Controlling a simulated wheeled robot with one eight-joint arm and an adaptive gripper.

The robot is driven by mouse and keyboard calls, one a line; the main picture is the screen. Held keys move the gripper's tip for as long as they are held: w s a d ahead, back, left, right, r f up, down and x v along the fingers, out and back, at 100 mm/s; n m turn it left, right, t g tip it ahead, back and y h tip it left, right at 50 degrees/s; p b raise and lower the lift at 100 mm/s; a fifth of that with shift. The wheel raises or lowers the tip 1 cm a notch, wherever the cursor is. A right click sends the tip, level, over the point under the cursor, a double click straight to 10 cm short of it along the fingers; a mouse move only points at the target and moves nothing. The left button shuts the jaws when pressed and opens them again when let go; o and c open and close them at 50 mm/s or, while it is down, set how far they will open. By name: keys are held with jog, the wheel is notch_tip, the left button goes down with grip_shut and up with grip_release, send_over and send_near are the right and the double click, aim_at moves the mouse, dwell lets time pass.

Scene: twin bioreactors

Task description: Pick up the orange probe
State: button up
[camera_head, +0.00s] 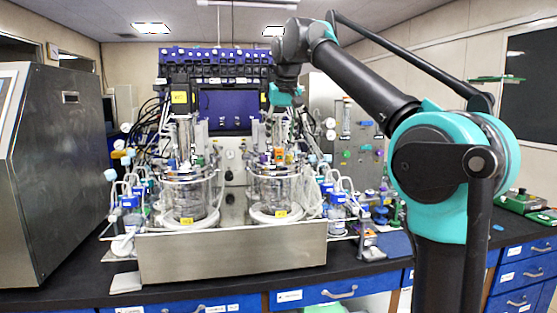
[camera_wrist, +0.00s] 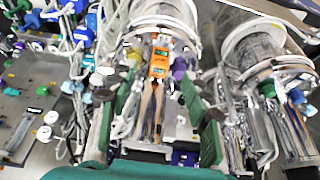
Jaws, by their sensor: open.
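The orange probe (camera_head: 279,156) stands upright on top of the right glass vessel (camera_head: 274,187). In the wrist view the orange probe (camera_wrist: 159,60) shows as an orange block with a small dark display. My gripper (camera_head: 283,112) is above the right vessel, pointing down. In the wrist view my gripper (camera_wrist: 158,88) is open, with its two green-padded fingers on either side of the picture's middle. The probe lies in line with the gap between them, near the fingertips. I see no contact, and I cannot tell the exact depth between them.
A left glass vessel (camera_head: 190,193) stands beside the right one on a steel base (camera_head: 232,252). Tubes and fittings crowd both lids; a purple fitting (camera_wrist: 179,68) sits close to the probe. A blue control panel (camera_head: 226,108) is behind. A large steel cabinet (camera_head: 55,165) stands left.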

aim_at(279, 148)
jog(key=shift+x, duration=3.65)
jog(key=shift+w+a+r, duration=0.1)
jog(key=shift+w+r, duration=0.05)
jog(key=shift+w, duration=0.05)
grip_shut()
